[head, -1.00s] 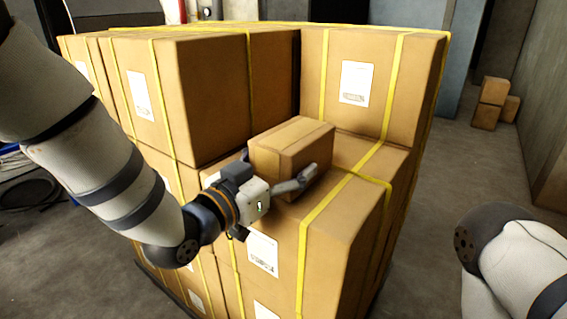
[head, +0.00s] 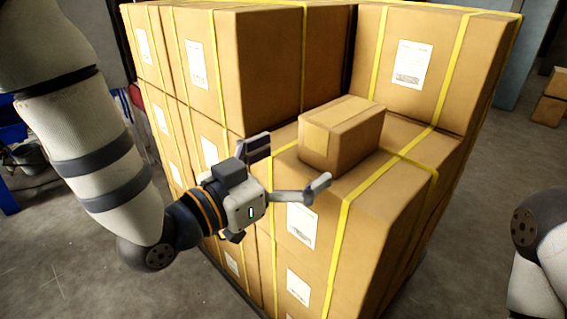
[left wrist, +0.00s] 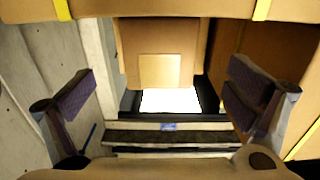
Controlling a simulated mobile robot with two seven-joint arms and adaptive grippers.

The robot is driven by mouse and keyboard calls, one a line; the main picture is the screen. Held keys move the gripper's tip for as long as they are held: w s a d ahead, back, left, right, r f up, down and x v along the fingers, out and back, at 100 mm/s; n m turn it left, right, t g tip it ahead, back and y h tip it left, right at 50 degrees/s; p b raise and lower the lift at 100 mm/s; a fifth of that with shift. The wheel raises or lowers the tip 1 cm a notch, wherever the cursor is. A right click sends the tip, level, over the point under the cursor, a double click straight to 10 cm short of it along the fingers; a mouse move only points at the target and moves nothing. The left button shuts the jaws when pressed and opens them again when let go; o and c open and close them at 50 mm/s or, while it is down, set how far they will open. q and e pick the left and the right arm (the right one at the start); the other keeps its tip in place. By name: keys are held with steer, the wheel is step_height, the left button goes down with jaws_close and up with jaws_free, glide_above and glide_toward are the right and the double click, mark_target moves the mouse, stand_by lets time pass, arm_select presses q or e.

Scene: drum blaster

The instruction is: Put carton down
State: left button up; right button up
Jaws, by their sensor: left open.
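The small brown carton (head: 341,140) rests on top of a lower big box (head: 385,200) in the strapped stack. In the left wrist view the carton (left wrist: 160,45) is ahead, between the spread fingers and beyond them. My left gripper (head: 290,168) is open and empty in front of the carton, apart from it. Its fingers also show in the left wrist view (left wrist: 164,98), wide apart. My right gripper is not in view; only part of my right arm shows at the right edge of the head view.
Taller big boxes (head: 270,65) with yellow straps stand behind and left of the carton, and another (head: 460,75) behind right. More cartons (head: 550,100) lie at the far right. Bare floor (head: 480,215) shows right of the stack.

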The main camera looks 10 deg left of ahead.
arm_select(q)
steer(key=s+a+f+n+g+y, duration=0.1)
steer(key=s+a+f+g+y, duration=0.2)
steer(key=f, duration=0.5)
steer(key=s+a+f+n+g+y, duration=0.15)
steer(key=s+f, duration=0.25)
steer(key=f, duration=0.4)
steer(key=s+a+f+n+g+y, duration=0.2)
steer(key=s+a+f, duration=0.15)
steer(key=f, duration=0.35)
steer(key=s+a+f+n+g+y, duration=0.1)
steer(key=s+a+f+g, duration=0.1)
steer(key=s, duration=0.7)
steer(key=s+a+f+n+g+y, duration=0.1)
steer(key=s+a+f+g+y, duration=0.1)
steer(key=s+f+g, duration=0.3)
steer(key=s+a+f+n+g+y, duration=0.1)
steer(key=s+a+f+g, duration=0.2)
steer(key=s, duration=1)
step_height(320, 180, down, 2)
steer(key=shift+s+a+f, duration=0.15)
steer(key=shift+s+a, duration=0.25)
steer(key=shift+a, duration=0.3)
